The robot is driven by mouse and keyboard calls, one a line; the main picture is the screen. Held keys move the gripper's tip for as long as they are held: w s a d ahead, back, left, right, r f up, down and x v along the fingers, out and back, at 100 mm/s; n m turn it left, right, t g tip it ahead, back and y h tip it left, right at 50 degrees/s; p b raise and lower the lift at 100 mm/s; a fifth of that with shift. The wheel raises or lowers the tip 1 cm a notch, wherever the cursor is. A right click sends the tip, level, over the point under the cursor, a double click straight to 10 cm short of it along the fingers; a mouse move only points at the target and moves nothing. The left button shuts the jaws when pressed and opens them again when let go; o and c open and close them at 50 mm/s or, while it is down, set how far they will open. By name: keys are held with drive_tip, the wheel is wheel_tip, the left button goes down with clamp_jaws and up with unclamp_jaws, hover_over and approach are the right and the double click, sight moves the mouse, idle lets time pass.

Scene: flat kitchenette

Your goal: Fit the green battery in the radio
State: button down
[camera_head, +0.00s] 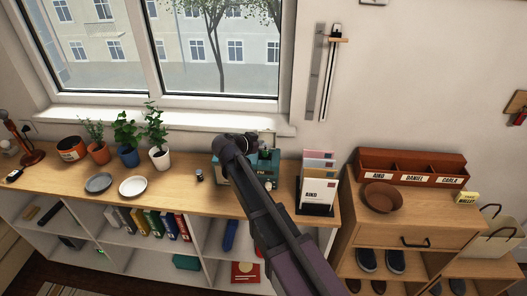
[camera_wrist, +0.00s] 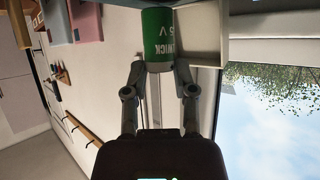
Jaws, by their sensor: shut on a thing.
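The green battery (camera_wrist: 158,36) is between the fingertips of my gripper (camera_wrist: 158,70) in the wrist view, with white lettering on its side. My gripper is shut on its near end. The teal radio (camera_head: 265,163) stands on the wooden counter below the window in the head view. My arm crosses in front of the radio and hides much of it. The battery cannot be made out in the head view. I cannot tell whether the battery touches the radio.
A small dark cylinder (camera_head: 199,175) stands left of the radio. Two plates (camera_head: 133,186) and several potted plants (camera_head: 157,140) are further left on the counter (camera_head: 190,200). A letter rack (camera_head: 318,192) stands close on the right. The window sill (camera_head: 200,122) runs behind.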

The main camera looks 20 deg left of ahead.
sight(264, 152)
drive_tip(key=shift+w+f+b, duration=0.5)
drive_tip(key=shift+f+b, duration=0.4)
drive_tip(key=shift+a+f+b, duration=0.15)
drive_tip(key=shift+f+b, duration=0.75)
drive_tip(key=shift+f+b, duration=0.35)
drive_tip(key=shift+c, duration=2.2)
unclamp_jaws()
drive_tip(key=shift+r, duration=0.15)
